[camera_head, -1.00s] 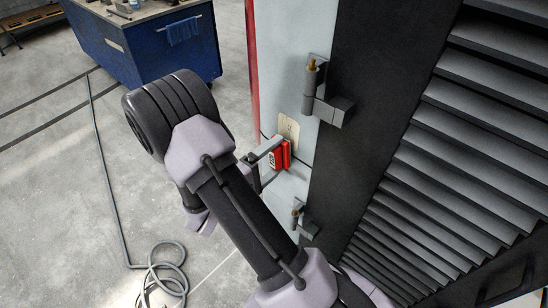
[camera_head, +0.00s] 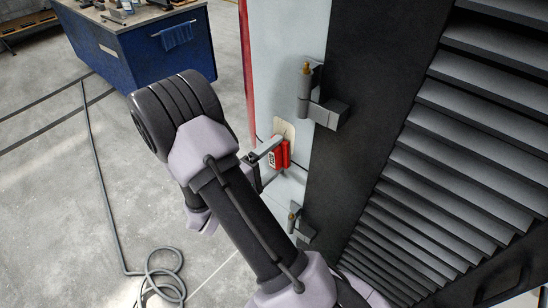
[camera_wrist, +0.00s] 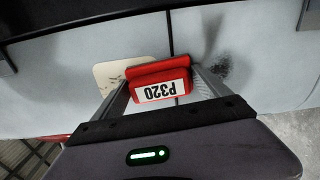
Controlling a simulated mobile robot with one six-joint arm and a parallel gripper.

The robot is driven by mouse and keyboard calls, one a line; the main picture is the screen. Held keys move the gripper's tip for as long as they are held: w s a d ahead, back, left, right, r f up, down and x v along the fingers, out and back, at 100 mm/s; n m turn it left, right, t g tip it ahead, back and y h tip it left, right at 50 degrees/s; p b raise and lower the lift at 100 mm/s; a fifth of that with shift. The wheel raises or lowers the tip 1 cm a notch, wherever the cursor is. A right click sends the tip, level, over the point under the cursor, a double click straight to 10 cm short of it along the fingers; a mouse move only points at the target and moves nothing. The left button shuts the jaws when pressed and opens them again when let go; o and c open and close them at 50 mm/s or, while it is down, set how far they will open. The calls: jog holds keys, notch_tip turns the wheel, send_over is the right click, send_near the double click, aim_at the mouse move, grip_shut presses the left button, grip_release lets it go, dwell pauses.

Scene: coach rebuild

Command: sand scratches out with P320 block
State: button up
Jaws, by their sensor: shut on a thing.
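My gripper (camera_head: 270,153) is shut on a red sanding block (camera_head: 283,155). In the wrist view the block (camera_wrist: 160,82) sits between both fingers, with a white P320 label reading upside down. The block is at the pale blue-grey body panel (camera_head: 290,188); whether it presses on the surface I cannot tell. A beige patch (camera_head: 284,129) lies just above the block in the head view. It shows left of the block in the wrist view (camera_wrist: 115,72), with small dark specks near the block. A dark scuffed mark (camera_wrist: 222,68) lies right of the block.
Two hinges, upper (camera_head: 318,100) and lower (camera_head: 298,223), stick out beside the block. A black louvred panel (camera_head: 440,170) fills the right. A blue workbench (camera_head: 150,50) stands at the back left. A hose (camera_head: 105,200) lies coiled on the otherwise open floor.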

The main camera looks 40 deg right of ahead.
aim_at(284, 120)
notch_tip(284, 120, up, 4)
jog(key=shift+a+f+p, duration=0.1)
jog(key=shift+f+p, duration=0.05)
jog(key=shift+p, duration=0.9)
jog(key=shift+r+p, duration=2)
jog(key=shift+r, duration=1.6)
jog(key=shift+f+b, duration=0.1)
jog(key=shift+b, duration=0.2)
jog(key=shift+f, duration=0.1)
notch_tip(284, 120, down, 11)
jog(key=b, duration=1.1)
jog(key=shift+w+r+p, duration=0.1)
jog(key=shift+r+p, duration=3.35)
jog(key=shift+r, duration=2.3)
jog(key=shift+f+b, duration=0.15)
jog(key=shift+b, duration=0.25)
notch_tip(284, 120, down, 11)
jog(key=b, duration=1.1)
jog(key=shift+f, duration=0.1)
